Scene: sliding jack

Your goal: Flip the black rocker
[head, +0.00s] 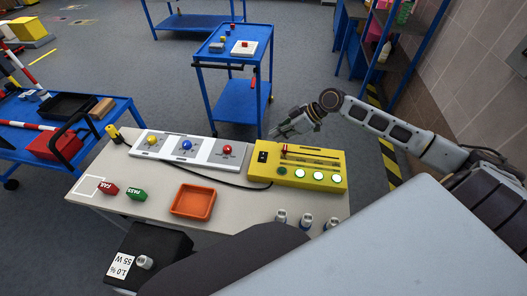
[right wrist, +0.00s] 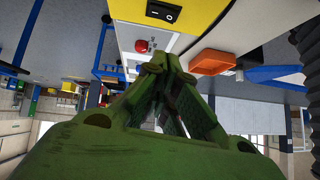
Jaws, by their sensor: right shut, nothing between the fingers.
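The black rocker (head: 262,157) sits at the left end of the yellow box (head: 312,180) on the light table. In the right wrist view the rocker (right wrist: 162,11) shows at the top, on the yellow face, with a white mark on it. My right gripper (head: 274,133) is beyond the far edge of the yellow box, above and apart from it. In the right wrist view its green fingers (right wrist: 158,68) come together at the tips, shut and empty. The rocker lies apart from the fingertips. My left gripper is not in view.
On the yellow box are a red-knobbed slider (head: 285,148) and several lit round buttons. Left of it is a white panel (head: 206,150) with coloured knobs. An orange tray (head: 193,201), FAIL and PASS blocks and several metal cylinders share the table. A blue cart (head: 236,100) stands behind.

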